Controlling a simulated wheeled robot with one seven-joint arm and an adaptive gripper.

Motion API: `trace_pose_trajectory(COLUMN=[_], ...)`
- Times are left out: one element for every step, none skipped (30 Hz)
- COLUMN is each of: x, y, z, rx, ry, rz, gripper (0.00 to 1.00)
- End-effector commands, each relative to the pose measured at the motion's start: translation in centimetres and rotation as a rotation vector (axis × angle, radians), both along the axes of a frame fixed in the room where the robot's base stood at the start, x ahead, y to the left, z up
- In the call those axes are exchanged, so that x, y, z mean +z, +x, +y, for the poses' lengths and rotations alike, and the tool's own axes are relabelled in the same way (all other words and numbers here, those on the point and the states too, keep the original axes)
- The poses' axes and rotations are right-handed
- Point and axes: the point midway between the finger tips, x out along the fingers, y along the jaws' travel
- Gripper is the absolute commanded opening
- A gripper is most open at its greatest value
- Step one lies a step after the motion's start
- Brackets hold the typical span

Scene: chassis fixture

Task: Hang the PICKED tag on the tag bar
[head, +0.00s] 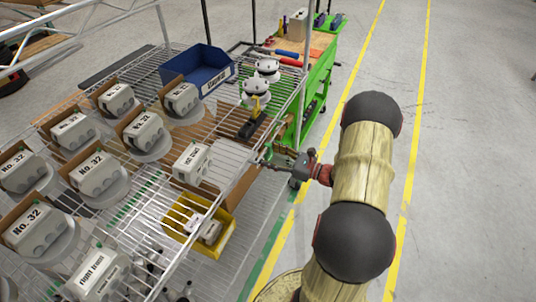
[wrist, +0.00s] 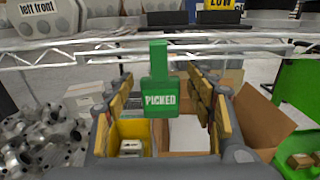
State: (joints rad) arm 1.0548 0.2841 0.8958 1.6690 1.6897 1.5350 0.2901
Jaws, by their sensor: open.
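The green PICKED tag (wrist: 160,104) stands upright in the middle of the wrist view, its lettering facing the camera and its narrow upper part overlapping the wire shelf's edge. My gripper (wrist: 163,98) is open, with one finger on each side of the tag and visible gaps between. What holds the tag up is not clear. In the head view my gripper (head: 266,154) is at the shelf's right edge; the tag cannot be made out there. A dark block (head: 249,125) with a yellow tag (head: 255,106) stands on the shelf; the yellow tag reads LOW in the wrist view (wrist: 220,4). I cannot tell which part is the tag bar.
The wire shelf (wrist: 70,55) carries several grey labelled parts, a blue bin (head: 205,72) and white round parts (head: 256,92). Below are a yellow bin (wrist: 132,128) and an open cardboard box (wrist: 262,118). A green cart (head: 318,90) stands behind. Floor at right is clear.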

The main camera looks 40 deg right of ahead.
Motion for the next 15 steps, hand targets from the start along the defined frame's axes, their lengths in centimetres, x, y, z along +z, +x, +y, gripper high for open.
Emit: trace_pose_trajectory(x=[0.0,0.0,0.0,0.0,0.0,0.0,0.0,0.0,0.0,0.0,0.0,0.0,0.0,0.0,0.0], y=[0.0,0.0,0.0,-0.1,-0.2,-0.4,-0.6,-1.0,-1.5,-1.9,-2.4,-3.1,-3.7,-4.3,-5.1], z=[0.0,0.0,0.0,0.0,-0.1,-0.2,-0.4,-0.5,-0.7,-0.9,-1.2,-1.4,-1.7,-2.0,-2.3], rx=[0.000,0.000,0.000,0.000,-0.001,-0.002,-0.003,-0.003,-0.003,-0.004,-0.005,-0.005,-0.006,-0.005,-0.007], ry=[0.000,0.000,0.000,0.000,0.000,0.000,0.000,0.000,0.000,0.000,0.000,0.001,0.000,0.000,0.000], rz=[0.000,0.000,0.000,0.000,0.000,0.000,0.000,0.000,0.000,-0.001,-0.001,0.000,0.000,0.000,0.000], gripper=[0.55,0.55,0.55,0.55,0.55,0.55,0.55,0.55,0.55,0.55,0.55,0.55,0.55,0.55,0.55])
